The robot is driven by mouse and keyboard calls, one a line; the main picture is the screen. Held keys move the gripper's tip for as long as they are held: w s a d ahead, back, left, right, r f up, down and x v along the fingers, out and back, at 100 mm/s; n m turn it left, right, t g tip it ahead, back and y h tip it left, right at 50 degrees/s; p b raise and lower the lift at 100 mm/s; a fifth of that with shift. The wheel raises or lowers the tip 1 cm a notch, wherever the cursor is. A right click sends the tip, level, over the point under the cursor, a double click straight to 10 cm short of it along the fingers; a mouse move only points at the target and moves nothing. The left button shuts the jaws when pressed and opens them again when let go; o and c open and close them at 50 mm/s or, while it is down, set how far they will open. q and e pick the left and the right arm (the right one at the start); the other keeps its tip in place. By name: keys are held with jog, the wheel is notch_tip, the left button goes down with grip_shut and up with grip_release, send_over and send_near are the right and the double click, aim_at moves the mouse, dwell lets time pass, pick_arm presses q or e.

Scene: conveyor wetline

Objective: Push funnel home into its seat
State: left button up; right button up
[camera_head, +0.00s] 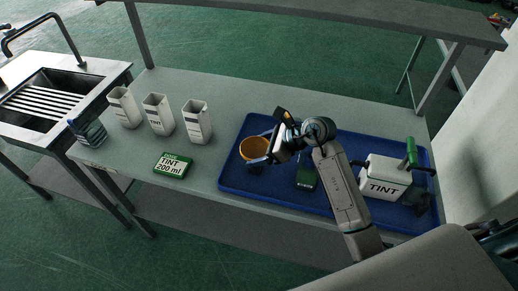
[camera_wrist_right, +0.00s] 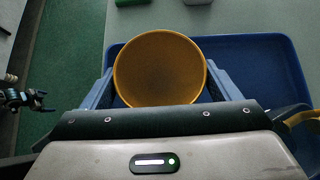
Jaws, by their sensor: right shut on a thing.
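The orange funnel (camera_head: 254,149) is over the left part of the blue tray. My right gripper (camera_head: 263,146) is shut on it, with one blue finger on each side; the open mouth shows in the right wrist view (camera_wrist_right: 160,68). A small dark part shows just below the funnel, but its shape is unclear. The seat and the funnel's lower end are hidden, so I cannot tell how far in it sits. A dark jointed part at the left of the wrist view, likely my left gripper (camera_wrist_right: 25,100), is too small to read.
The blue tray (camera_head: 233,181) also holds a dark green block (camera_head: 306,178) and a white TINT container (camera_head: 384,185) with a green handle. Several white cups (camera_head: 158,115), a green TINT 200 ml box (camera_head: 174,165) and a sink (camera_head: 60,90) are to the left.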

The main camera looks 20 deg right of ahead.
aim_at(256, 157)
jog(key=shift+f+b, duration=1.5)
jog(key=shift+f, duration=0.05)
jog(key=o, duration=1.1)
jog(key=shift+r, duration=0.1)
notch_tip(256, 157, up, 3)
jog(key=shift+f+b, duration=0.2)
jog(key=shift+b, duration=0.7)
jog(key=shift+s+a+r+b, duration=0.2)
jog(key=shift+s+r+b, duration=0.1)
jog(key=shift+s, duration=0.3)
jog(key=s+a+b, duration=0.1)
jog(key=s, duration=0.3)
jog(key=s+a+r+b, duration=0.1)
jog(key=s+a, duration=0.1)
jog(key=s, duration=0.3)
jog(key=s+a+b, duration=0.1)
jog(key=s+b, duration=0.1)
jog(key=s, duration=0.3)
jog(key=shift+a+r, duration=0.2)
jog(key=shift+r, duration=0.15)
